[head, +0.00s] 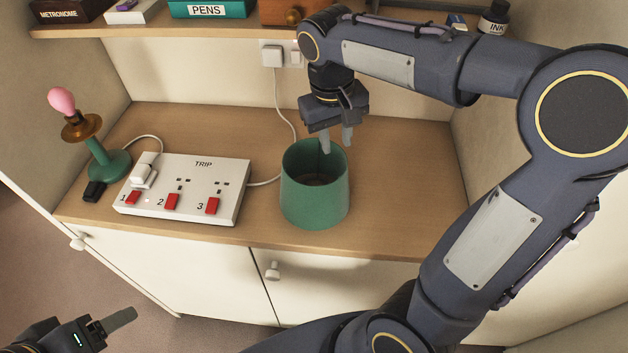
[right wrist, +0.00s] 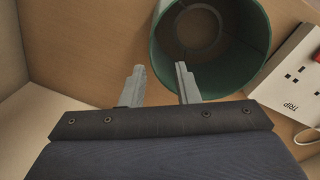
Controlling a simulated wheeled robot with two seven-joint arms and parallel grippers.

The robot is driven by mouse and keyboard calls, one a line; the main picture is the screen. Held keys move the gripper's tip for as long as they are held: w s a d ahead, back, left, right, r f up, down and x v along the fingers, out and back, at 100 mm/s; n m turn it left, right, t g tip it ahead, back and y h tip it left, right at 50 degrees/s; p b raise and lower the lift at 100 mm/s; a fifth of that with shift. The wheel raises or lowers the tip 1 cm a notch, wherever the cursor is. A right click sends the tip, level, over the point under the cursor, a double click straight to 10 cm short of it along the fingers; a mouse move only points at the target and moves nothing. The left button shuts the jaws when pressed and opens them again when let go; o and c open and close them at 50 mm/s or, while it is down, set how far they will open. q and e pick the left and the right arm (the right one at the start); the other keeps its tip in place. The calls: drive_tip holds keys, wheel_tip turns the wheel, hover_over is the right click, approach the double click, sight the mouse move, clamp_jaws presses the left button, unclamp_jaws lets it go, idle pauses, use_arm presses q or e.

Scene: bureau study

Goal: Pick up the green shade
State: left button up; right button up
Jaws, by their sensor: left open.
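The green shade (head: 315,195) is an open-topped, slightly flared tube standing upright on the wooden desk top. It also shows in the right wrist view (right wrist: 215,83), which looks down into it. My right gripper (head: 335,140) points down at the shade's far rim, fingers apart. In the right wrist view the right gripper (right wrist: 160,80) has one finger over the shade's opening and the other outside, with the rim between them. I cannot tell whether either finger touches the wall. My left gripper (head: 118,321) is open and empty at the bottom left, away from the desk.
A white power strip (head: 185,190) with red switches lies left of the shade. A green lamp base (head: 108,163) with a pink bulb (head: 61,101) stands further left. A shelf (head: 160,25) with boxes runs above. A cable (head: 277,100) hangs behind the shade.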

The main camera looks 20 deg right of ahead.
sight(338, 166)
drive_tip(key=f, duration=0.6)
drive_tip(key=shift+s+d+f, duration=0.1)
drive_tip(key=shift+s+d, duration=0.1)
drive_tip(key=shift+d, duration=0.15)
clamp_jaws()
